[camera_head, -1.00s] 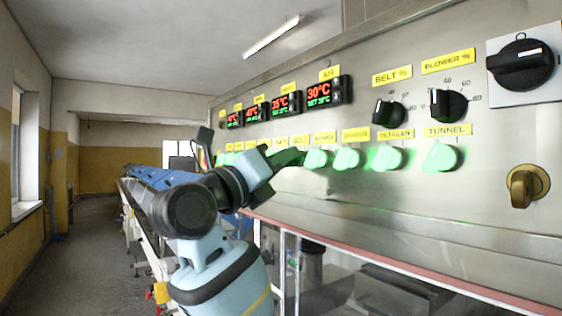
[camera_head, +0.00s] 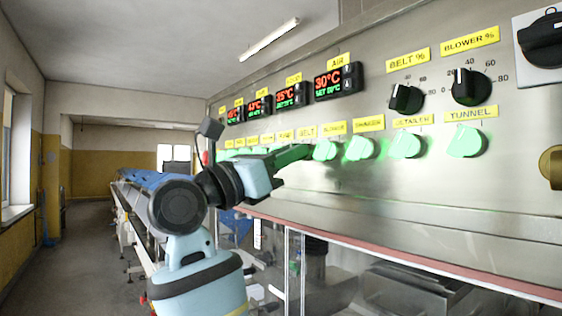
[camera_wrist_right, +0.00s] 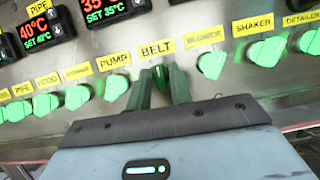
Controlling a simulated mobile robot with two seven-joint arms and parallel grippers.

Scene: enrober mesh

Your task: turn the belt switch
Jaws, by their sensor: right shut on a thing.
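The belt switch (camera_wrist_right: 160,75) sits under the yellow BELT label (camera_wrist_right: 157,48) in the right wrist view. It looks dark green, unlike the bright pale-green knobs beside it. My right gripper (camera_wrist_right: 160,82) is shut on it, one green-tinted finger on each side. In the head view the right gripper (camera_head: 301,152) reaches the panel below the BELT label (camera_head: 307,131), and its fingers hide the switch there. My left gripper is in neither view.
The blower switch (camera_head: 325,149) is close to the right of my fingers, and the pump switch (camera_wrist_right: 116,87) is to the left. Two black dials (camera_head: 471,87) and temperature displays (camera_head: 338,82) are above. A red-edged ledge (camera_head: 380,252) runs below the panel.

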